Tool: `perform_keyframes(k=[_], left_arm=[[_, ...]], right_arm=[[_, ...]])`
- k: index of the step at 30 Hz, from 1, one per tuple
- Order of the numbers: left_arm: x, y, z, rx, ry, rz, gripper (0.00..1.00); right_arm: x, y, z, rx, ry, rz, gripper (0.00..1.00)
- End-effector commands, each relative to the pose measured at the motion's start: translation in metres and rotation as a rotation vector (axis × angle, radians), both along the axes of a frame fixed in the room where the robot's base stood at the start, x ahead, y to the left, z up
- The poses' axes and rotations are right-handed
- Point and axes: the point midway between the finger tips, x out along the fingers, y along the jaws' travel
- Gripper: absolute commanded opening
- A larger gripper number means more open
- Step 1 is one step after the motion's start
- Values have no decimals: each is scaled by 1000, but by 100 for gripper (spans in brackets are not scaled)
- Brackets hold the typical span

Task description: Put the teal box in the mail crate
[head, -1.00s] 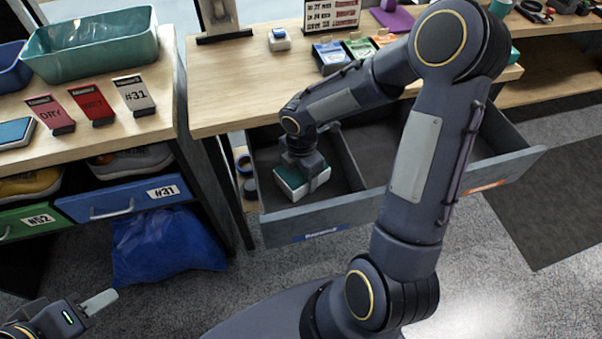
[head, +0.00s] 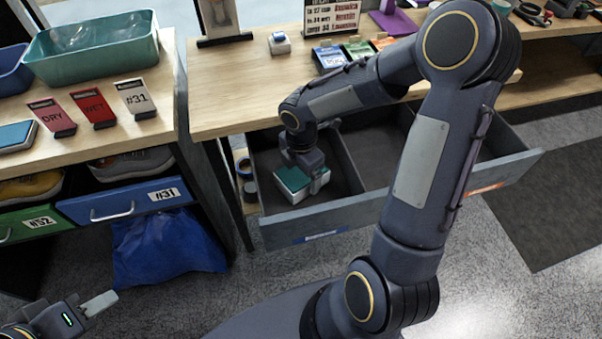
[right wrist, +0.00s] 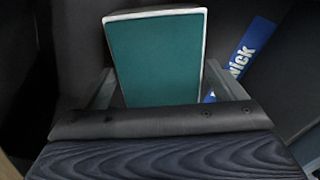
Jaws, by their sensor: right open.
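The teal box (head: 292,179), teal on top with pale edges, is inside the left compartment of the open grey drawer (head: 345,212), near its front wall. My right gripper (right wrist: 163,88) is over the box with its fingers apart, one on each side of it. In the right wrist view, the teal box (right wrist: 157,58) lies between these fingers; whether they touch it is unclear. My left gripper (head: 97,304) is at the lower left, away from the box; its finger gap is not clear. I cannot identify a mail crate.
A divider splits the drawer; its right compartment (head: 385,152) looks empty where visible. A blue label (right wrist: 250,47) is beside the box in the wrist view. A teal tray (head: 92,50) and small signs stand on the left table. A blue bag (head: 165,247) lies on the floor.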

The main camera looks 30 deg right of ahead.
Motion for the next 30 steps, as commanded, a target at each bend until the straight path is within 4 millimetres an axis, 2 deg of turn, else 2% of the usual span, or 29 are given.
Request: perform_keyframes(k=[1, 9, 16, 19, 23, 27, 30], left_arm=[[0, 0, 6, 0, 0, 0, 36], [0, 0, 18, 0, 0, 0, 36], [0, 0, 22, 0, 0, 0, 36], [0, 0, 22, 0, 0, 0, 36], [0, 0, 22, 0, 0, 0, 36], [0, 0, 22, 0, 0, 0, 36], [0, 0, 22, 0, 0, 0, 36]], right_arm=[[1, 0, 15, 0, -5, -1, 90], [0, 0, 72, 0, -4, -1, 90], [0, 0, 97, 0, -1, -2, 90], [-7, -1, 107, 5, -16, -66, 90], [-36, -4, 133, 42, -71, -349, 90], [-85, -1, 161, 173, -139, -835, 90], [-118, 7, 171, 315, -152, -1179, 90]])
